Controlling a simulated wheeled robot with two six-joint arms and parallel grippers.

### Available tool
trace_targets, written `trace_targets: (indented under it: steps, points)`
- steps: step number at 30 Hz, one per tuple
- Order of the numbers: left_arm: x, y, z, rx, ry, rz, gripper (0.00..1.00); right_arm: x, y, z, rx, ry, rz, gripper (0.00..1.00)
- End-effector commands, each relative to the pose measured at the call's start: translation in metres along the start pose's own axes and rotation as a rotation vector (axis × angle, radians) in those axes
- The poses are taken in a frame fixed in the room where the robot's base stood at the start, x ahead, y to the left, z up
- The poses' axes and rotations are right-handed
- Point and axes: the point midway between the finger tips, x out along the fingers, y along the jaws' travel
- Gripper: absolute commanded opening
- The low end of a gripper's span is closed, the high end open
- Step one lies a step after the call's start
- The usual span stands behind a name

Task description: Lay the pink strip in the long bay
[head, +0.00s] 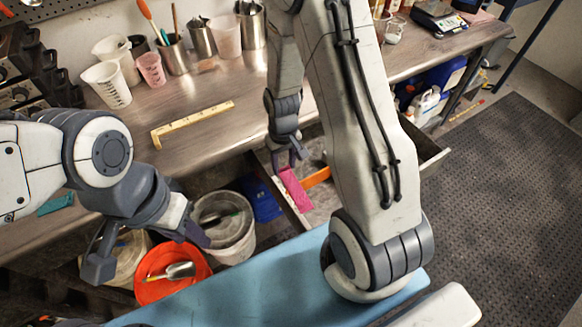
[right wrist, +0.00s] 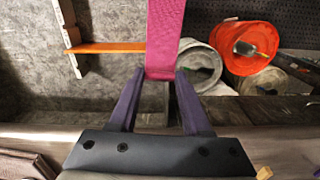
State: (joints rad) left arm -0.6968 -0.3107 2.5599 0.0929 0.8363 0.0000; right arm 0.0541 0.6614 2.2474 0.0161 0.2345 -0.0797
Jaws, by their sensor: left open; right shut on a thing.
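My right gripper (head: 293,160) is shut on the end of the pink strip (head: 295,189), which hangs down over the left side of an open drawer (head: 432,160). The right wrist view also shows the strip (right wrist: 165,38) between the fingertips (right wrist: 160,78). An orange divider (head: 317,178) crosses the drawer floor; it shows in the right wrist view too (right wrist: 110,47), meeting a pale divider (right wrist: 68,40). My right arm hides much of the drawer, so I cannot tell all its bays. My left gripper (head: 148,250) is open and empty above the buckets.
An orange bucket (head: 205,268) with a metal scoop, a grey bucket (head: 238,245) and a blue container (head: 260,200) stand below the bench, left of the drawer. A yellow angle ruler (head: 195,119) lies on the bench (head: 225,150). Cups and tins stand at its back.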

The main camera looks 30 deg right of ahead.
Motion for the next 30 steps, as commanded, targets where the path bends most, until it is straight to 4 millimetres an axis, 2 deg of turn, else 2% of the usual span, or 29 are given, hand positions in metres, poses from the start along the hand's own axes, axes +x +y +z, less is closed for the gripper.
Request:
trace_targets:
  steps: [1,6,9,12,20,30]
  points:
    - [0.016,-0.001,0.001,0.000,-0.001,0.000,0.42,0.018,0.018,0.000,0.007,-0.002,-0.003,0.00]
    - [0.046,-0.003,0.003,0.000,-0.001,0.000,0.42,0.052,0.078,0.005,-0.022,-0.002,-0.018,0.00]
    - [0.056,-0.004,0.003,0.000,-0.001,0.000,0.42,0.065,0.104,0.011,-0.042,0.000,-0.026,0.00]
    - [0.061,-0.004,0.003,0.001,-0.001,0.000,0.42,0.070,0.119,0.016,-0.055,0.002,-0.030,0.00]
    - [0.068,-0.005,0.004,0.001,0.000,0.000,0.42,0.079,0.123,0.017,-0.067,0.003,-0.032,0.00]
    - [0.094,-0.007,0.005,0.000,0.000,0.000,0.42,0.111,0.121,0.015,-0.069,0.003,-0.031,0.00]
